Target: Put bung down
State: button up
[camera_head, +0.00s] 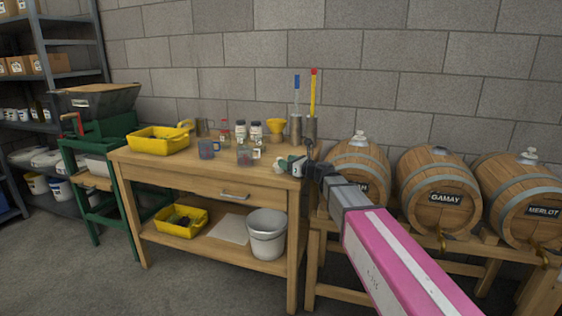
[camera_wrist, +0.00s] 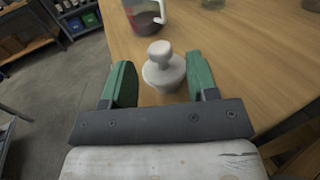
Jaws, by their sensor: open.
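The white bung (camera_wrist: 163,70), with a round knob on top, is upright at the wooden table (camera_wrist: 235,45) in the wrist view. My gripper (camera_wrist: 160,77) has its two green fingers apart, one on each side of the bung, with gaps visible between them and it. In the head view my gripper (camera_head: 284,166) is at the right end of the tabletop. A small pale shape at its tip there is probably the bung, too small to be sure.
Barrels (camera_head: 436,190) on a rack stand to the right. The front middle of the tabletop is clear.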

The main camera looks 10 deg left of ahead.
jog(key=v, duration=0.7)
jog(key=shift+s+d, duration=0.15)
jog(key=shift+d, duration=0.15)
